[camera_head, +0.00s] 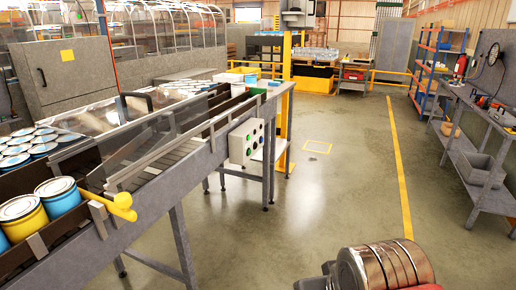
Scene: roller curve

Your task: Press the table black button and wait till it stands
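A pale control box (236,148) is mounted on the side of the grey conveyor table, left of the picture's middle. Its face carries several small round buttons, some green and blue and some dark. They are too small to tell which one is the black button or whether any is pressed. A ribbed metal cylinder with red parts shows at the bottom right and looks like part of my arm. My gripper's fingers are not seen, and nothing of mine touches the box.
The conveyor table (165,208) runs from lower left to the middle. Blue and yellow cans (60,205) stand on it near a yellow bar (120,207). A yellow post (286,100) rises behind the box. Open floor (335,205) lies right of it, before a workbench (480,135).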

